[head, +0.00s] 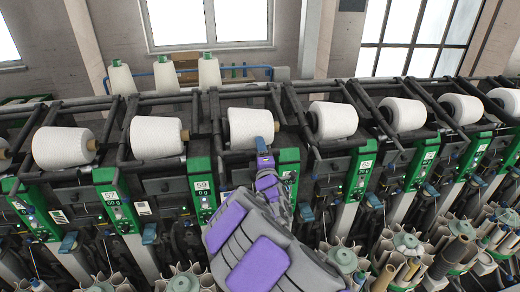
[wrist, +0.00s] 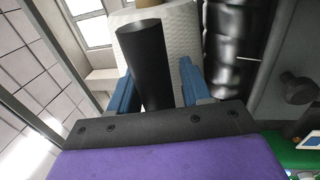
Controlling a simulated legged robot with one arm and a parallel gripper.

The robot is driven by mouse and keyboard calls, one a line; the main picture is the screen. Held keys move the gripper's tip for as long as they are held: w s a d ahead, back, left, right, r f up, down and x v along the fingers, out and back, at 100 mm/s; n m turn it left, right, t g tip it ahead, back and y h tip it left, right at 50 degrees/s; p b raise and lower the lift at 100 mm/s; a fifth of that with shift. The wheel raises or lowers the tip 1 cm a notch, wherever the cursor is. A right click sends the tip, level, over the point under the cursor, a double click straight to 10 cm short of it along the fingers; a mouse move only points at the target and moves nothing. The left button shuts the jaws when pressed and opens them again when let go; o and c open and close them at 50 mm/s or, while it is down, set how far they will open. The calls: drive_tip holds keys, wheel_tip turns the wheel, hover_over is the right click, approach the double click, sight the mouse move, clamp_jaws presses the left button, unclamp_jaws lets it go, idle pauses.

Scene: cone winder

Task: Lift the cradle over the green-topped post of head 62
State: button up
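My gripper (head: 263,145), at the end of my purple and grey arm, is in front of a white cone (head: 240,128) near the middle of the row. In the wrist view its blue fingers (wrist: 157,92) are apart, one on each side of a black cylindrical bar (wrist: 143,48), likely the cradle's handle. A gap shows on the bar's right; contact on its left is unclear. The white cone (wrist: 182,38) is behind the bar. Green-topped posts stand along the row, one (head: 289,172) just right of my gripper. I cannot read which is head 62. My arm hides the machine below.
Neighbouring heads carry white cones, one to the left (head: 157,136) and one to the right (head: 333,120). Spare cones (head: 209,72) stand on top behind. Bobbin holders (head: 345,260) line the lower front. Dark cradle arms and frames crowd both sides of my gripper.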

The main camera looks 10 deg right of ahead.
drive_tip(key=shift+a, duration=0.1)
drive_tip(key=shift+c, duration=1.4)
drive_tip(key=shift+f, duration=0.1)
clamp_jaws()
